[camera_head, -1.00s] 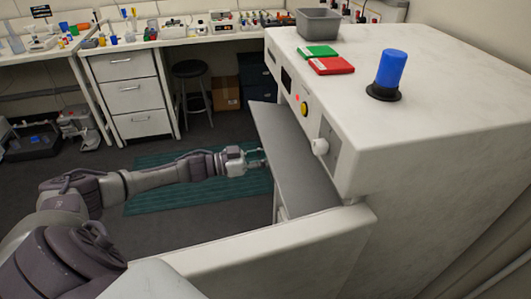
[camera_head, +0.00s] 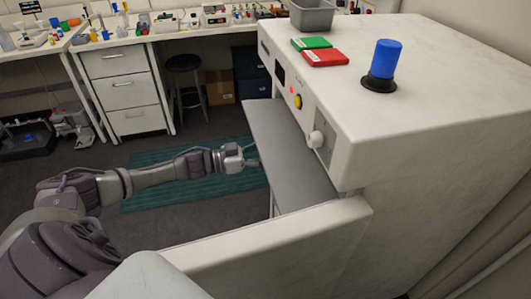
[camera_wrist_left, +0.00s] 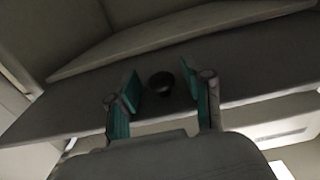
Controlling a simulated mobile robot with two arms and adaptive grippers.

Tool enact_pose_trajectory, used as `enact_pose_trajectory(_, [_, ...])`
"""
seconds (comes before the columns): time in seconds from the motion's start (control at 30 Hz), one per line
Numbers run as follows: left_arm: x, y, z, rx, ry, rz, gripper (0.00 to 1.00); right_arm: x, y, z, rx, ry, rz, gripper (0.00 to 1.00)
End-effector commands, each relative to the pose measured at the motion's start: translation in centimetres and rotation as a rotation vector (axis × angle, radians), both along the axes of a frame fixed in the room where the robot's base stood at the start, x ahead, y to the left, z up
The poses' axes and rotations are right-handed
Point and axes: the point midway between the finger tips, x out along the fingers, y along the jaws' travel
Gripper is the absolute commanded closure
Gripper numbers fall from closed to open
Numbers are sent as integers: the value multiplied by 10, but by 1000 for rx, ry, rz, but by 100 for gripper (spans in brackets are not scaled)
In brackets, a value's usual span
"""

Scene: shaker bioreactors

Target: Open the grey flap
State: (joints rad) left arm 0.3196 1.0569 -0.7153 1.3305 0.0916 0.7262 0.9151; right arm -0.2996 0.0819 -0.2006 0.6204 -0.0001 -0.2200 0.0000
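The grey flap (camera_head: 287,150) slants outward from the front of the white machine (camera_head: 440,130), below its control strip. Its outer edge faces my left gripper (camera_head: 252,161), which points at it from the left. In the left wrist view, a dark round knob (camera_wrist_left: 161,83) sits on the flap's face (camera_wrist_left: 75,112). The two teal-padded fingers of my left gripper (camera_wrist_left: 162,92) are open, one on each side of the knob, with gaps to it. The knob is hidden in the head view. My right gripper is not in view.
A white panel (camera_head: 280,238) juts out from the machine in front of the flap. A stool (camera_head: 187,90) and drawers (camera_head: 125,92) are behind.

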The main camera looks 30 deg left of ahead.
Motion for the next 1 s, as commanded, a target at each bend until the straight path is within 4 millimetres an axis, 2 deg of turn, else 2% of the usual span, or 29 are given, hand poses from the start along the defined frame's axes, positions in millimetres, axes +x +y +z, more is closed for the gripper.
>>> enact_pose_trajectory(0.27, [-8, 9, 1, 1, 0, 1, 49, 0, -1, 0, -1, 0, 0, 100])
enact_pose_trajectory(0.7, [-72, 65, -1, 2, 5, -1, 49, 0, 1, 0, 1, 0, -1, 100])
enact_pose_trajectory(1.0, [-88, 79, 0, 0, 0, -3, 49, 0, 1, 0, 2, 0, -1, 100])
